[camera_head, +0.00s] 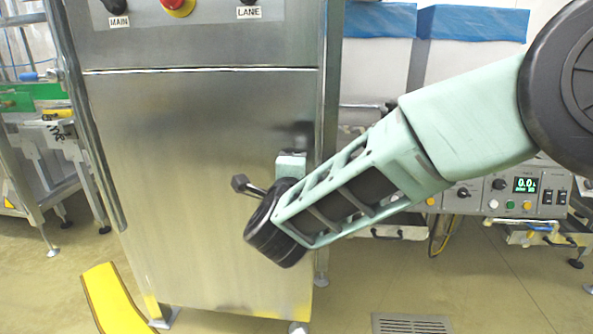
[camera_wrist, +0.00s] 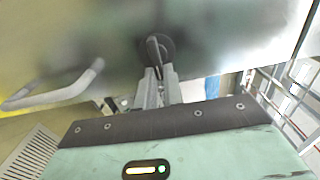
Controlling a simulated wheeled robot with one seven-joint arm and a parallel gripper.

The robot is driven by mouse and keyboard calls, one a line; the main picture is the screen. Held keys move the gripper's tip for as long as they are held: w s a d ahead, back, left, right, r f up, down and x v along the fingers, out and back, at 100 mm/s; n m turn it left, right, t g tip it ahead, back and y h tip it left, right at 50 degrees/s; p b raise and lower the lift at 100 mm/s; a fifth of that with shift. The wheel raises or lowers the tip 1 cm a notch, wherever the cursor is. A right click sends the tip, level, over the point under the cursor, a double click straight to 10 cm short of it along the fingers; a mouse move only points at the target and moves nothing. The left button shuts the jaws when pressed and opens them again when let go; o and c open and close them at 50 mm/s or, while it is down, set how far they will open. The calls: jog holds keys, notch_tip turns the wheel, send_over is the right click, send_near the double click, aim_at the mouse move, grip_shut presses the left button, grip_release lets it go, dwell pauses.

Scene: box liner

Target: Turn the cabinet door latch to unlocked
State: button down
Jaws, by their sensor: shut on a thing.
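The cabinet door (camera_head: 190,170) is brushed steel and fills the middle of the head view. The latch (camera_wrist: 155,46) shows in the wrist view as a dark round base on the door with a short lever pointing down the picture. My gripper (camera_wrist: 158,84) has its two grey fingers closed around that lever. In the head view, the pale body of my gripper (camera_head: 290,165) is against the door's right side. My wrist hides the fingers and the latch there.
A grey loop handle (camera_wrist: 55,92) stands out from the door, left of the latch in the wrist view. A control panel with a lit display (camera_head: 525,187) stands at the right. A floor drain (camera_head: 411,324) lies in clear floor at the bottom.

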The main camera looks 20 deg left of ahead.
jog(key=c, duration=1.5)
grip_release()
jog(key=p+v, duration=0.2)
jog(key=v, duration=1.5)
jog(key=shift+s+f, duration=0.1)
jog(key=shift+s, duration=0.15)
jog(key=shift+w, duration=0.1)
